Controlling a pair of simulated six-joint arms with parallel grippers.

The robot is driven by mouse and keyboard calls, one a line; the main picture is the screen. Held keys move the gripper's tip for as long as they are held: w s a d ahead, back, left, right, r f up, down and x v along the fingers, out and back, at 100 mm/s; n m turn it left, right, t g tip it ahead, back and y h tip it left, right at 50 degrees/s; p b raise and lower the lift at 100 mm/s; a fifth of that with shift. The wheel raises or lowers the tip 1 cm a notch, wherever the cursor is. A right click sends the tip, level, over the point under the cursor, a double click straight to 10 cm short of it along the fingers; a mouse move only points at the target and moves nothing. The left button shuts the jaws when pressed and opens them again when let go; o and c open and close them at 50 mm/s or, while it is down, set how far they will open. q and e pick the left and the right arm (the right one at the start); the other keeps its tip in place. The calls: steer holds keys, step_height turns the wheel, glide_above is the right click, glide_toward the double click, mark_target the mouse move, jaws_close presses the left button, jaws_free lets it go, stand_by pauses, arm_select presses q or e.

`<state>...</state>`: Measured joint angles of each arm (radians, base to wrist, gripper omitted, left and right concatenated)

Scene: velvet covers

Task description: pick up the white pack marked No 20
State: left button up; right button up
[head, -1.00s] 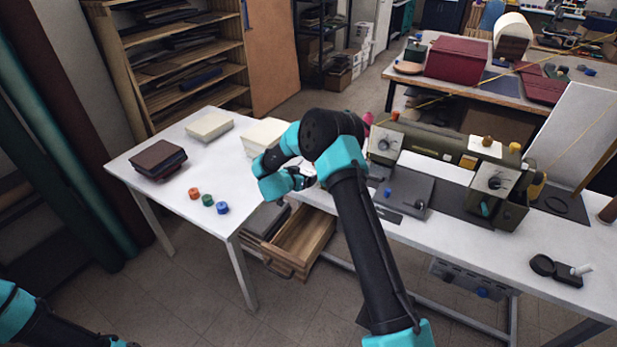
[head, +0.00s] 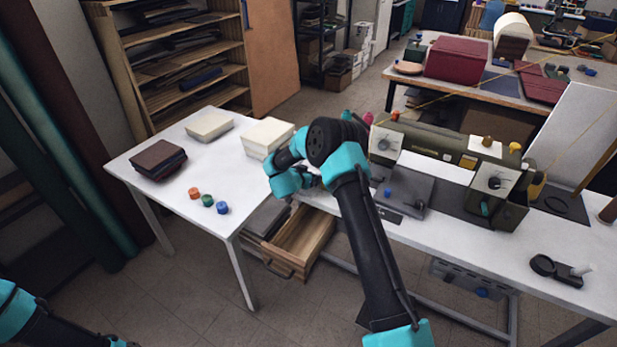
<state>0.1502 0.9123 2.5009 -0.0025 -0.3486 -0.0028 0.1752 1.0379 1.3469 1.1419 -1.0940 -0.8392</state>
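I cannot read a "No 20" mark on anything in view. A thick cream-white stack (head: 268,137) lies on the white side table, near its right end. A flatter cream pack (head: 209,126) lies further left at the back of that table. My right gripper (head: 313,181) is just right of the thick stack, over the seam between the side table and the sewing bench. It is mostly hidden behind my wrist, so its fingers and anything under it cannot be made out. My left forearm enters at the bottom left corner, and its gripper is out of frame.
Dark brown covers (head: 158,159) and several coloured spools (head: 208,200) lie on the side table (head: 225,160). An open wooden drawer (head: 303,243) juts out below the bench. A green sewing machine (head: 440,150) stands to the right. The table's middle is clear.

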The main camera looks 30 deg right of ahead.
steer(key=c, duration=1)
steer(key=shift+r, duration=0.55)
steer(key=shift+s+a+r, duration=0.1)
steer(key=shift+s+r, duration=0.05)
steer(key=shift+r, duration=0.5)
steer(key=shift+s+a+r, duration=0.1)
steer(key=shift+s+r, duration=0.05)
steer(key=shift+r, duration=0.45)
steer(key=s+a, duration=0.2)
steer(key=s, duration=0.2)
steer(key=s+a+r, duration=0.1)
steer(key=s+a, duration=0.2)
steer(key=s, duration=0.1)
steer(key=s+a, duration=0.3)
steer(key=s, duration=0.2)
steer(key=shift+r, duration=0.2)
